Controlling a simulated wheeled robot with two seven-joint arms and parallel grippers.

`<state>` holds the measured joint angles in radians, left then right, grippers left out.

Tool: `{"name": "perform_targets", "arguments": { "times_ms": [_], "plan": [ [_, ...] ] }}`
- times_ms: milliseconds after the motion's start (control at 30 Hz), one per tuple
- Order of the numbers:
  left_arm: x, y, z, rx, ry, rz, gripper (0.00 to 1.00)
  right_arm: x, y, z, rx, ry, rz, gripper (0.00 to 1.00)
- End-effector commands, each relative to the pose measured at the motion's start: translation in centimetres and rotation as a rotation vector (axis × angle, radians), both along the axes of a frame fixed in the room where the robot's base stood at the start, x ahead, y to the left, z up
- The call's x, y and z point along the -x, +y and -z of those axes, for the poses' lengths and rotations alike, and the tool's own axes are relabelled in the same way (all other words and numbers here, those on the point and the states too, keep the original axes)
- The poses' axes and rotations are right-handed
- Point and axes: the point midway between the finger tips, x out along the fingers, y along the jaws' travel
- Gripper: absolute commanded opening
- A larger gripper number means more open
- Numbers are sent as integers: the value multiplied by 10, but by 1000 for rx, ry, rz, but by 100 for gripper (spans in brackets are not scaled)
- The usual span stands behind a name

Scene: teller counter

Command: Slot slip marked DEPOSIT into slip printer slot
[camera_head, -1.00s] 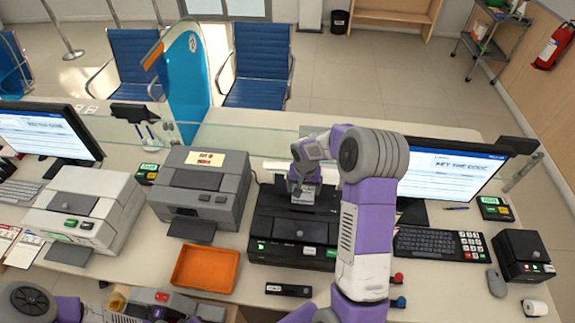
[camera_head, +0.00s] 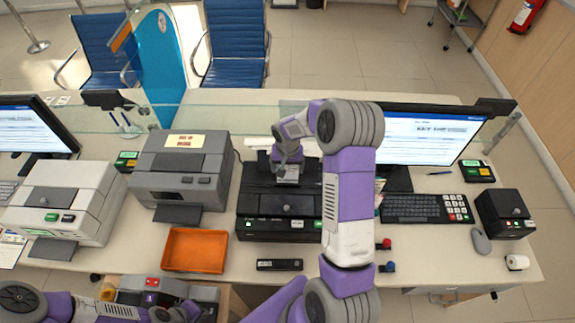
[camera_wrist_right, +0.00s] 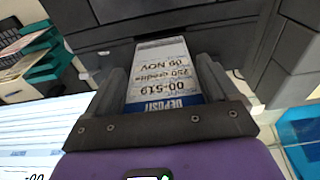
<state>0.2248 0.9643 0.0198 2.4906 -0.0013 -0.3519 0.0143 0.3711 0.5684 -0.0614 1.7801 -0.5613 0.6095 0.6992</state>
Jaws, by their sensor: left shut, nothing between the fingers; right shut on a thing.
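The DEPOSIT slip (camera_wrist_right: 165,75) is white with a blue band; its printing appears upside down in the right wrist view. My right gripper (camera_wrist_right: 165,88) is shut on it. The slip's far end meets a dark machine face, and I cannot tell whether it is inside a slot. In the head view my right gripper (camera_head: 287,172) is over the back of the black slip printer (camera_head: 270,228), whose slot is hidden. My left gripper (camera_head: 180,314) is low at the left, shut and empty, near the counter's front edge.
An orange tray (camera_head: 195,250) and a black stapler-like item (camera_head: 279,265) lie in front of the machines. A grey machine (camera_head: 180,170) stands left of the printer, a keyboard (camera_head: 425,209) and monitor (camera_head: 425,140) to its right. A glass screen runs behind.

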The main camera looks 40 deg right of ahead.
Motion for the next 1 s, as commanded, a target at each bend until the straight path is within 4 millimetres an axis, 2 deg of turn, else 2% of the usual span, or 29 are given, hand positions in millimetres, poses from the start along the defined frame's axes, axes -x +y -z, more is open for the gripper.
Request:
{"name": "perform_targets", "arguments": {
  "times_ms": [1000],
  "plan": [
    [0, 0, 45, 0, 0, 0, 0, 0, 0, 53, -1, -1, 0, 68]
  ]
}}
